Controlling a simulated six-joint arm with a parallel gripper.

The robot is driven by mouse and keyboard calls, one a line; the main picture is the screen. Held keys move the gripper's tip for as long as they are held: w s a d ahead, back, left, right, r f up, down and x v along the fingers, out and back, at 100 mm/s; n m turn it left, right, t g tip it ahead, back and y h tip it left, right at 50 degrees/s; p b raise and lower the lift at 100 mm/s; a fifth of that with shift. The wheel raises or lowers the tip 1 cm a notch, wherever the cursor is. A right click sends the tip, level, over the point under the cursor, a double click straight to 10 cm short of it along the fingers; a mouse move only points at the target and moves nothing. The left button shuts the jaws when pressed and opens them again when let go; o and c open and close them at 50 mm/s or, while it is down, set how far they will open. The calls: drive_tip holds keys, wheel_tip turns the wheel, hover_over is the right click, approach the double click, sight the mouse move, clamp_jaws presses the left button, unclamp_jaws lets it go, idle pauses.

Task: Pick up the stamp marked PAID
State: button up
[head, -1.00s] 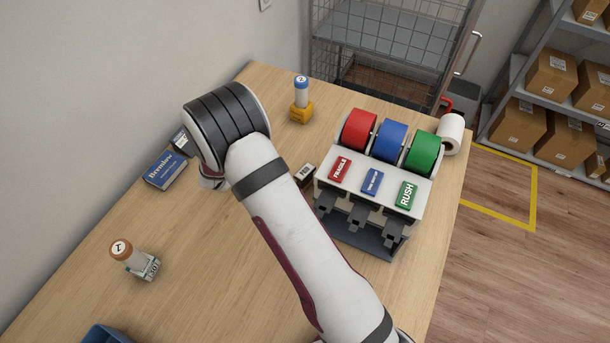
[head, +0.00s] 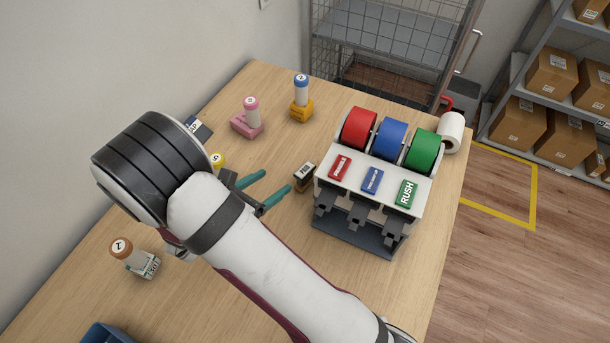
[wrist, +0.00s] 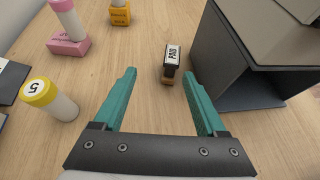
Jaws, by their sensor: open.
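The PAID stamp (head: 304,177) is a small black block with a white label, on the table just left of the tape dispenser. In the wrist view the PAID stamp (wrist: 171,62) shows its label and a brown base, ahead of my fingers and a little right of the middle between them. My gripper (head: 276,183) has teal fingers that point toward the stamp from the left. In the wrist view my gripper (wrist: 158,73) is open, with nothing held between its fingers.
The tape dispenser (head: 375,190) stands close on the stamp's right. A blue bin (head: 105,334) is at the near edge.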

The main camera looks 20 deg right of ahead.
sight(304, 174)
drive_tip(key=shift+m+g, duration=0.3)
drive_tip(key=w+d+f, duration=0.1)
drive_tip(key=d, duration=0.1)
drive_tip(key=d+f, duration=0.2)
drive_tip(key=d, duration=0.1)
drive_tip(key=w+d+f, duration=0.1)
drive_tip(key=d, duration=0.2)
drive_tip(key=shift+w+f, duration=0.15)
drive_tip(key=shift+w, duration=0.2)
drive_tip(key=x, duration=0.5)
drive_tip(key=shift+w+d+f, duration=0.2)
drive_tip(key=shift+w, duration=0.15)
clamp_jaws()
